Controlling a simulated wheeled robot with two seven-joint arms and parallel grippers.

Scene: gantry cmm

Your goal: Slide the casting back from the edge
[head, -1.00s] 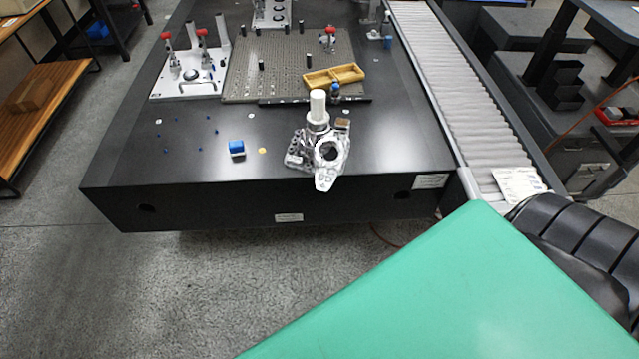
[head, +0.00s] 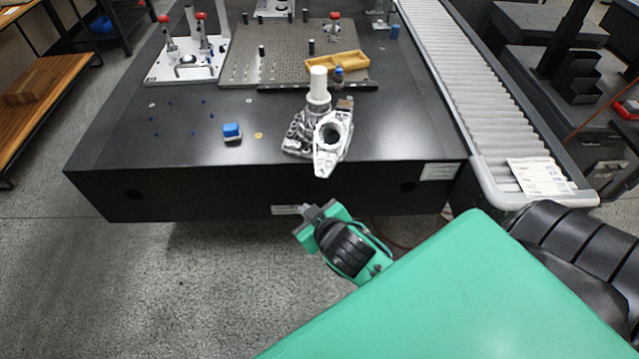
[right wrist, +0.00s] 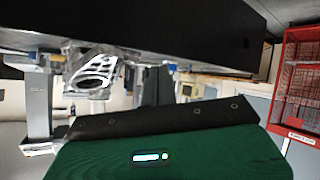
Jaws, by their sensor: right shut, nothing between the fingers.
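The silvery metal casting (head: 334,150) lies at the front edge of the black table (head: 200,155) in the head view, its pointed end jutting out past the edge. A white cylinder (head: 318,84) stands up at its rear. In the right wrist view the casting (right wrist: 92,74) shows beside the dark table slab. My right gripper (head: 308,212) is shut and empty, in front of the table's front face and below the casting's overhanging end, apart from it. My left gripper is not in view.
Behind are a yellow tray (head: 336,64), a perforated plate (head: 270,62) and a white fixture plate with red-tipped clamps (head: 186,68). A roller conveyor (head: 460,80) runs along the right. The tabletop at front left is mostly clear.

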